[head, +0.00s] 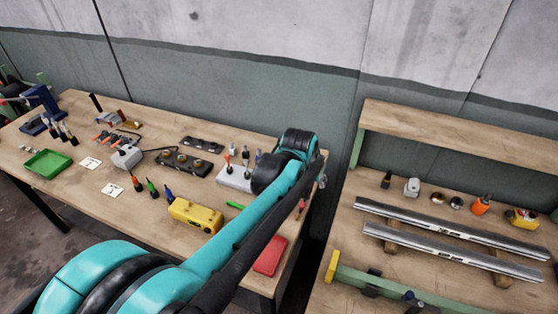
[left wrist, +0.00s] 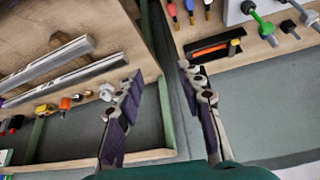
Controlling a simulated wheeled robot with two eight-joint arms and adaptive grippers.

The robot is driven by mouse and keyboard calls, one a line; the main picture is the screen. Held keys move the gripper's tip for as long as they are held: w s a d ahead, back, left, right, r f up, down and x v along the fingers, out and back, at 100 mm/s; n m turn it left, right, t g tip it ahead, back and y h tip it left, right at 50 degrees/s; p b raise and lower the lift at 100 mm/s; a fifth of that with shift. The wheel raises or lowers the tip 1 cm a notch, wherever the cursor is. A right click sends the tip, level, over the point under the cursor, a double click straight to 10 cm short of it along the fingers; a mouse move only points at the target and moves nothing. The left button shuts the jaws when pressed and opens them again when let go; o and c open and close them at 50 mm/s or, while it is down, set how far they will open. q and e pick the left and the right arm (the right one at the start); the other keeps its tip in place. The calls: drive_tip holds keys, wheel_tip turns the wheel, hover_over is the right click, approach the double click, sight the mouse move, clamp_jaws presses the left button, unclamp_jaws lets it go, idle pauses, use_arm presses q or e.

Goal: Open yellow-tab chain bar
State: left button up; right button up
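A green bar (head: 400,287) with a yellow tab (head: 332,266) at its left end runs along the front of the right bench in the head view. Its right end leaves the bottom of the picture. I cannot make out a chain or latch on it, and I do not make it out in the left wrist view. My left arm reaches across the left bench, and its gripper is mostly hidden behind the wrist in the head view. In the left wrist view my left gripper (left wrist: 160,84) is open and empty, above the gap between the benches. My right gripper is not in view.
The right bench (head: 345,240) holds two long metal rails (head: 450,250) and several small items below a wooden shelf (head: 460,135). The left bench (head: 100,215) carries a yellow case (head: 195,216), a red box (head: 270,255), a green tray (head: 47,164) and tools. A wall stands behind.

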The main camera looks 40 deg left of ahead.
use_arm(q)
drive_tip(key=w+a+f+n+p, duration=0.1)
drive_tip(key=w+a+f, duration=0.2)
drive_tip(key=a, duration=0.4)
drive_tip(key=w+a+f+g+p, duration=0.1)
drive_tip(key=w+a+f, duration=0.2)
drive_tip(key=a, duration=0.4)
drive_tip(key=w+a+f+n+p, duration=0.1)
drive_tip(key=w+a+f, duration=0.2)
drive_tip(key=a, duration=0.5)
drive_tip(key=b+x, duration=0.1)
drive_tip(key=x, duration=0.2)
drive_tip(key=b+x, duration=0.1)
drive_tip(key=x, duration=0.3)
drive_tip(key=shift+w+d+f, duration=0.1)
drive_tip(key=shift+d+f, duration=0.1)
drive_tip(key=shift+f, duration=0.15)
clamp_jaws()
